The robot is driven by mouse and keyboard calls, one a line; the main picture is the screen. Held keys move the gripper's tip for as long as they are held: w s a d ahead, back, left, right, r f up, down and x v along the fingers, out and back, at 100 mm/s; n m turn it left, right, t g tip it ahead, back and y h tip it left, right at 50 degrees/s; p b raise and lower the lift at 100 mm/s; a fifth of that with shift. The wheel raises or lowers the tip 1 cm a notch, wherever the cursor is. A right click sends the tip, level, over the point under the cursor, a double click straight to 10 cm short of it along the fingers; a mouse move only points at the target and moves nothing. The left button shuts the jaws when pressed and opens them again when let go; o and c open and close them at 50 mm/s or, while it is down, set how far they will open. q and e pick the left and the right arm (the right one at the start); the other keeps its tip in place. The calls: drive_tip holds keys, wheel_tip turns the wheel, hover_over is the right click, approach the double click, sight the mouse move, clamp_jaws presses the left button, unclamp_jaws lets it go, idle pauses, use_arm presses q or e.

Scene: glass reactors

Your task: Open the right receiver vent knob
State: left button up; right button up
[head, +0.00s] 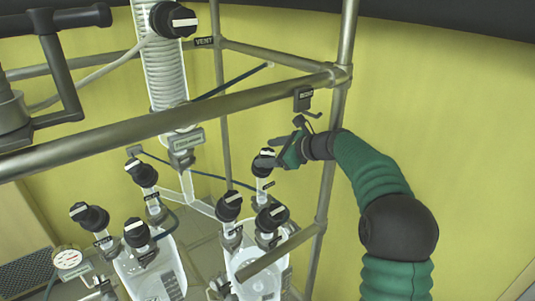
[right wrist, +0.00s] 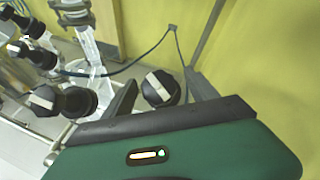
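A black vent knob with a white bar (head: 264,160) tops a clear glass neck at the rear of the right receiver (head: 257,272). Its small label is too small to read. My right gripper (head: 275,153) is at this knob, coming in from the right. In the right wrist view the knob (right wrist: 160,88) lies between the two dark fingers (right wrist: 163,92), which are apart. A gap shows on both sides, so I see no grip on it. The white bar runs diagonally there. My left gripper is not in view.
Other black knobs (head: 229,206) (head: 271,217) stand close by on the right receiver. More stand on the left vessel (head: 155,280). A metal rail (head: 120,132) crosses in front, and an upright post (head: 328,180) stands beside my right forearm. A yellow wall is behind.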

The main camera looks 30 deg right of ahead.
drive_tip(key=shift+f, duration=0.1)
drive_tip(key=shift+w+r+b, duration=0.1)
drive_tip(key=shift+r+b, duration=0.2)
drive_tip(key=shift+r, duration=0.05)
drive_tip(key=shift+s+a+r+b, duration=0.1)
drive_tip(key=shift+s+r+b, duration=0.05)
drive_tip(key=shift+r+b, duration=0.4)
drive_tip(key=shift+s+a+r+b, duration=0.15)
drive_tip(key=shift+r+b, duration=0.15)
drive_tip(key=shift+r, duration=0.35)
drive_tip(key=s+a+r+b, duration=0.1)
drive_tip(key=s+a+b, duration=0.6)
drive_tip(key=s, duration=0.6)
drive_tip(key=shift+a+r, duration=0.4)
drive_tip(key=shift+a, duration=0.15)
drive_tip(key=shift+d, duration=0.15)
drive_tip(key=shift+s, duration=0.1)
